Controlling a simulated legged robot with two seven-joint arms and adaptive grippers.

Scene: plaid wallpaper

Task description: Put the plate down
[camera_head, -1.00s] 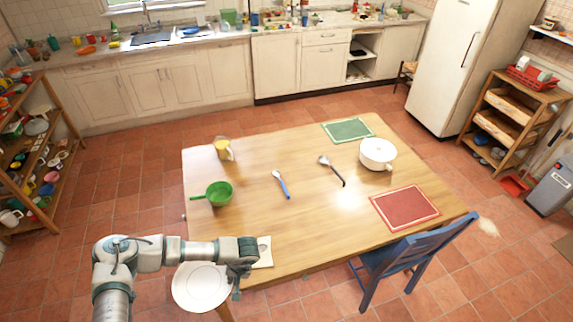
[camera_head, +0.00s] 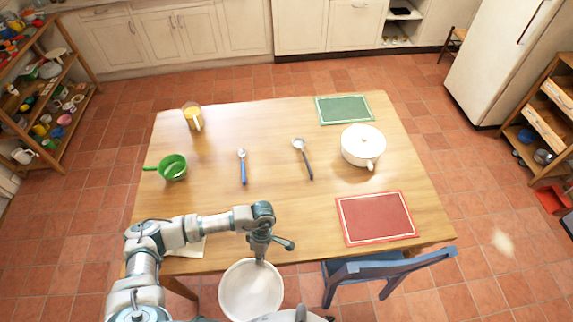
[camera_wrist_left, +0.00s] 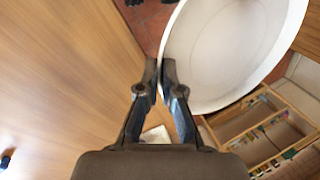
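The white plate (camera_head: 250,291) is at the table's front edge in the head view, its visible part over the floor. My left gripper (camera_head: 261,249) is shut on its rim. In the left wrist view the fingers (camera_wrist_left: 160,75) are close together at the edge of the plate (camera_wrist_left: 235,50). The wooden table (camera_head: 270,215) lies just beyond the plate. I cannot make out my right gripper; a pale grey part at the bottom of the head view is unclear.
A red mat (camera_head: 377,218) and a green mat (camera_head: 344,109) lie on the table. A white pot (camera_head: 362,145), two spoons, a green pan (camera_head: 173,168) and a juice jug (camera_head: 192,117) stand around. A blue chair (camera_head: 385,268) is at the front right. The table's front middle is bare.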

